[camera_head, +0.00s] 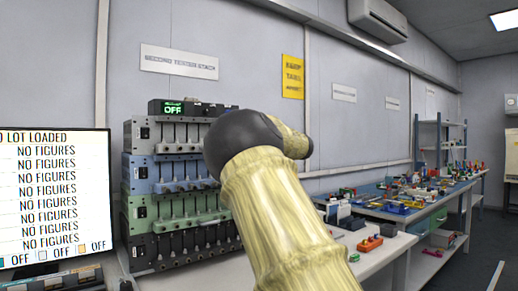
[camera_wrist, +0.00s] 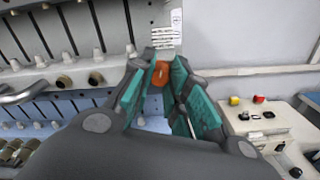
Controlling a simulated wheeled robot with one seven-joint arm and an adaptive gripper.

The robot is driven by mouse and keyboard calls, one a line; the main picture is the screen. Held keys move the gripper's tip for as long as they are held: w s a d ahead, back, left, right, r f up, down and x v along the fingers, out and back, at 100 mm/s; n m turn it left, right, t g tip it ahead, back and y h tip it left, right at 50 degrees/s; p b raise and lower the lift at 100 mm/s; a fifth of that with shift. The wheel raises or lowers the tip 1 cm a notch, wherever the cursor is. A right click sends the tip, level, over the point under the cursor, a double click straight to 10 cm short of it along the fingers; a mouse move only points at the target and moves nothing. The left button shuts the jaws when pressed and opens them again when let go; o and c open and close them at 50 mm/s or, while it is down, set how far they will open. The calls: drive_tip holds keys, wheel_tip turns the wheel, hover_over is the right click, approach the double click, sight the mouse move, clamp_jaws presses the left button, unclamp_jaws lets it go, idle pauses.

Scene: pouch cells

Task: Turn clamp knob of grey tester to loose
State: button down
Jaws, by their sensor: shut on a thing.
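The grey tester (camera_head: 135,133) is the top unit of a stack in the head view. My gripper (camera_wrist: 158,75) has teal pads and is shut on an orange clamp knob (camera_wrist: 161,70) at the right end of the grey panel. The fingers hide part of the knob, so its turn position cannot be told. In the head view my arm covers the gripper, the knob and the tester's right end.
Blue (camera_head: 140,174), green (camera_head: 135,207) and dark (camera_head: 135,252) testers lie below the grey one. A small display reading OFF (camera_head: 172,108) sits on top. A monitor (camera_head: 50,195) stands at left. A light box with yellow and red buttons (camera_wrist: 265,122) is at right.

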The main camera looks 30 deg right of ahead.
drive_tip(key=c, duration=1.3)
unclamp_jaws()
drive_tip(key=shift+d, duration=0.1)
drive_tip(key=s, duration=0.8)
drive_tip(key=s+d, duration=0.1)
drive_tip(key=s, duration=0.3)
drive_tip(key=shift+f, duration=0.1)
